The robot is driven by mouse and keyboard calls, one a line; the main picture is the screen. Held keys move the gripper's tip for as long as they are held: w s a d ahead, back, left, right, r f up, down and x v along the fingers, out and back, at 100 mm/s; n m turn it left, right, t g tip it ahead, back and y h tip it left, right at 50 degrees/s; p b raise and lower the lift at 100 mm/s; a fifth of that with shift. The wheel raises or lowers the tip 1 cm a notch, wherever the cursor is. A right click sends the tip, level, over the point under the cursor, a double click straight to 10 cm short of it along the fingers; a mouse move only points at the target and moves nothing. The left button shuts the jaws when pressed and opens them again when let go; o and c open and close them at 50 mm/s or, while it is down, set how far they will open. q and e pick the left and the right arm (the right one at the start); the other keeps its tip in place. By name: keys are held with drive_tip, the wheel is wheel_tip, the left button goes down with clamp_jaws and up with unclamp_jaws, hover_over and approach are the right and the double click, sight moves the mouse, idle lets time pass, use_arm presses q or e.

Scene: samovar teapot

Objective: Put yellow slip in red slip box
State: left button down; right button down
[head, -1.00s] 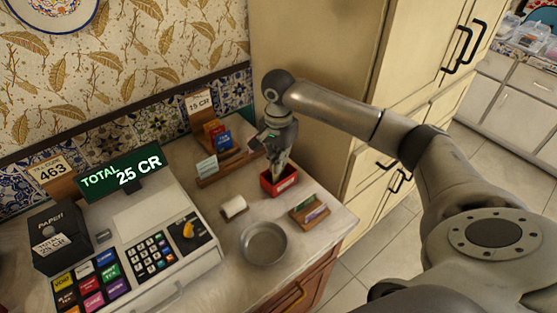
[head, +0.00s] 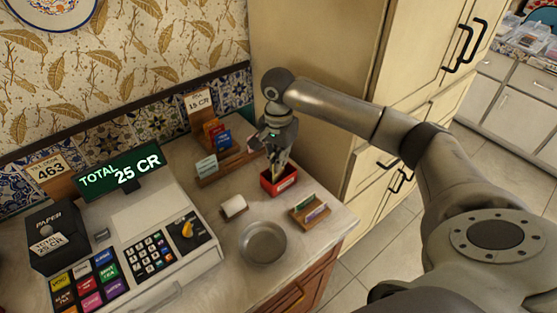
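The red slip box (head: 280,186) stands on the counter right of the wooden slip rack, with a pale label on its front. My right gripper (head: 278,168) points down into the box's open top. A narrow yellowish patch shows at its fingers, which fits the yellow slip, but it is too small to tell whether it is gripped or loose in the box. The fingertips are partly hidden by the box, so their opening is unclear. My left gripper is not in view.
A wooden rack (head: 228,164) with red, blue and pale cards stands behind. A small tray (head: 309,213) with green and purple slips, a round metal dish (head: 263,243) and a white block (head: 234,206) lie in front. A cash register (head: 140,240) fills the left; a tall cabinet (head: 315,60) stands behind my arm.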

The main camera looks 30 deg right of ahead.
drive_tip(key=c, duration=1.6)
unclamp_jaws()
drive_tip(key=shift+o, duration=0.5)
drive_tip(key=o, duration=0.3)
drive_tip(key=shift+o, duration=0.2)
drive_tip(key=shift+r+p, duration=1.95)
drive_tip(key=shift+r, duration=1.6)
drive_tip(key=shift+f, duration=0.1)
